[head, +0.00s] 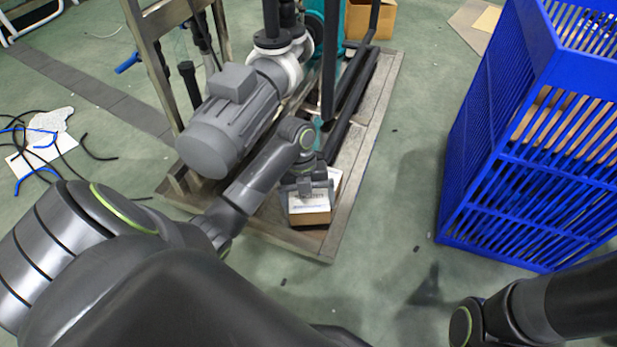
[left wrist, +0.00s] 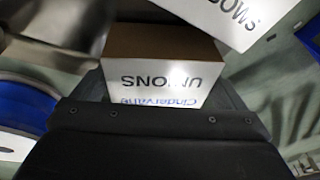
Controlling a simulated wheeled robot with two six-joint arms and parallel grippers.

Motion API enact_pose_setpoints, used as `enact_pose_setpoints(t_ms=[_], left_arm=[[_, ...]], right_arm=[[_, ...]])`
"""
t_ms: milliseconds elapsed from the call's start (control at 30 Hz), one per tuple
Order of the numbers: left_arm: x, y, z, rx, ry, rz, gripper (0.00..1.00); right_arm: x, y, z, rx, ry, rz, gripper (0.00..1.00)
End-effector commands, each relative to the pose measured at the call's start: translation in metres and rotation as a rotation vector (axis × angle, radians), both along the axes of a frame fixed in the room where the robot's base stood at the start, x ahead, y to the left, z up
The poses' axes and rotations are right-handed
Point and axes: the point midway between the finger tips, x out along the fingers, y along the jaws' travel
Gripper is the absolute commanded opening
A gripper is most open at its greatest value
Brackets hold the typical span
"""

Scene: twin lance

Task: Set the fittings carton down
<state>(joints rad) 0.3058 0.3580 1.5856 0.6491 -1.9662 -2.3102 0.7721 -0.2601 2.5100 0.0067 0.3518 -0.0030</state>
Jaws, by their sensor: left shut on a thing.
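My left gripper (head: 306,190) is shut on a small carton (head: 309,212), white on top with a brown side, over the near end of the pump's wooden base. In the left wrist view the held carton (left wrist: 165,75) shows the word UNIONS, upside down, between the dark fingers. A second white carton (left wrist: 232,18), with lettering ending in "OWS", is close beside it at the upper right. I cannot tell whether the held carton touches the base. My right gripper is out of view.
The wooden base (head: 345,190) carries a grey motor (head: 225,125) and pipes close to my left arm. A tall blue slatted crate (head: 540,150) stands at right. Loose cables (head: 40,150) lie at left.

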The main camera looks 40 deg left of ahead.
Motion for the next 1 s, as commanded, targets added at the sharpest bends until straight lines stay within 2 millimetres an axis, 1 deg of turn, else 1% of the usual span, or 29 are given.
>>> enact_pose_setpoints(t_ms=[433,467,500,800,867,1000], left_arm=[[0.000,0.000,-0.009,0.000,0.000,0.000,0.58],[0.000,0.000,-0.008,0.000,0.000,0.000,0.94],[0.000,0.000,-0.008,0.000,0.000,0.000,1.00],[0.000,0.000,-0.008,0.000,0.000,0.000,1.00],[0.001,0.001,-0.001,0.000,0.000,0.000,1.00],[0.003,0.006,0.020,0.003,-0.002,0.000,1.00]], right_arm=[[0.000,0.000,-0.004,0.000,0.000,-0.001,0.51],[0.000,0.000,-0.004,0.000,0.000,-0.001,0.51],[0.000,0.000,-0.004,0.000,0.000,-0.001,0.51],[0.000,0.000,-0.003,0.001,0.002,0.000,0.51],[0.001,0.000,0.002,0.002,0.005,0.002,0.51],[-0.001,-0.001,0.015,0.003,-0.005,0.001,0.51]])
